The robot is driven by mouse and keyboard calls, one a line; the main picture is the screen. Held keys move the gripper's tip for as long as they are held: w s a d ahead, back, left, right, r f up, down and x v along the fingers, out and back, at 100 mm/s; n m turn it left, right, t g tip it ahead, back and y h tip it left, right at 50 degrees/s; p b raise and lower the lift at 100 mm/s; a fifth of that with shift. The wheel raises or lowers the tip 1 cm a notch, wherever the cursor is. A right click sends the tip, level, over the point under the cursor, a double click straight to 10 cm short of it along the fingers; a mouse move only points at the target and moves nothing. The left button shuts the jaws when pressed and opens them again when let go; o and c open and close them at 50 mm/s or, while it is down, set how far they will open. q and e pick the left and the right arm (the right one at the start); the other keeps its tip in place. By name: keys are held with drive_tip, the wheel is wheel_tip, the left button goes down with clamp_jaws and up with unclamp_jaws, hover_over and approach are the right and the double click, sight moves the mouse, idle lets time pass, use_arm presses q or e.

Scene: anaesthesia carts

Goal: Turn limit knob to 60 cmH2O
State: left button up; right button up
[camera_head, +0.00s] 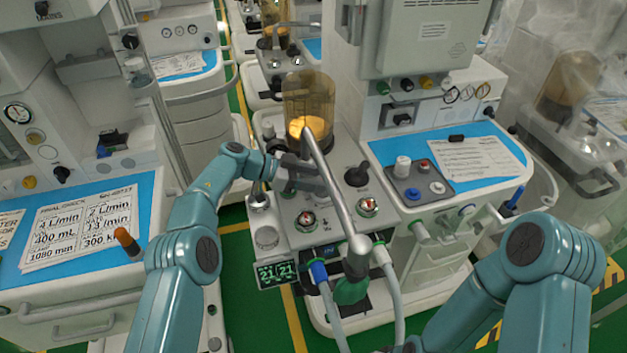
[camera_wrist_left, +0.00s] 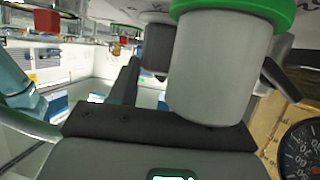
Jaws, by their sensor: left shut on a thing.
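My left gripper (camera_head: 312,180) reaches in from the left over the top of the middle cart's breathing unit. It is shut, with its fingertips partly behind a silver tube (camera_head: 335,190). In the left wrist view a grey cylindrical knob (camera_wrist_left: 218,70) with a green ring stands between the dark fingers of my left gripper (camera_wrist_left: 200,70). I take it to be the limit knob. The head view does not show it clearly behind the gripper and tube. Its scale and setting cannot be read. My right arm shows at the lower right, but its gripper is out of view.
An amber canister (camera_head: 309,105) stands behind the gripper. A black knob (camera_head: 357,175) is right of the tube. Two round gauges (camera_head: 306,221) (camera_head: 368,207) sit on the unit's front. A green display (camera_head: 276,274) and hoses (camera_head: 398,300) are below. A blue-topped worktop (camera_head: 500,180) lies right.

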use_arm(q)
drive_tip(key=shift+r, duration=0.1)
drive_tip(key=o, duration=1.1)
drive_tip(key=shift+d, duration=0.1)
drive_tip(key=shift+c, duration=0.2)
drive_tip(key=v, duration=1.6)
drive_tip(key=shift+a, duration=0.2)
